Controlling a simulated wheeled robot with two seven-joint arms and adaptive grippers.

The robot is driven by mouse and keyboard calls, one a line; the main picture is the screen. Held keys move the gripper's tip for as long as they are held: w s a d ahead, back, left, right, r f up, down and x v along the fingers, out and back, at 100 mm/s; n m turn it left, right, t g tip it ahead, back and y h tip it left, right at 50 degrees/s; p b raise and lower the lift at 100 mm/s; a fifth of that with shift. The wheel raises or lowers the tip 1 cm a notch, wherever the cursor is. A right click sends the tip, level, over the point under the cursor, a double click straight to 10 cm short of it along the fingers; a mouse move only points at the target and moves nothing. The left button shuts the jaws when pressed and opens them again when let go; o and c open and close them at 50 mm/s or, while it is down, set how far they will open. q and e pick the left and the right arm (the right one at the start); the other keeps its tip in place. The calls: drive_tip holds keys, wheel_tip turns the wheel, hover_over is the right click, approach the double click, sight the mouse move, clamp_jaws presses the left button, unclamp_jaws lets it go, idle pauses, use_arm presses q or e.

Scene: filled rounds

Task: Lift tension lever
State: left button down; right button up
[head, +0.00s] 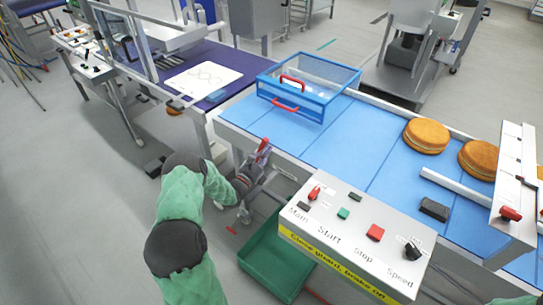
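A red-handled lever (263,147) stands at the near side of the conveyor, below the belt's left end. I take it to be the tension lever. My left gripper (258,170) is just below and beside the red handle, at the conveyor's side frame. The gripper is small and partly merges with the grey metal there. I cannot tell whether its fingers touch the lever or how far they are apart. My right gripper is not in view; only a bit of green shows at the bottom right corner.
A control box (350,240) with switches and buttons juts out right of my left arm. A green bin (272,262) is below it. The blue belt (365,150) carries filled rounds (427,134) and a blue-framed guard (308,84).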

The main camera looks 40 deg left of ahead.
use_arm(q)
drive_tip(key=shift+a+r, duration=0.45)
drive_tip(key=shift+a, duration=0.4)
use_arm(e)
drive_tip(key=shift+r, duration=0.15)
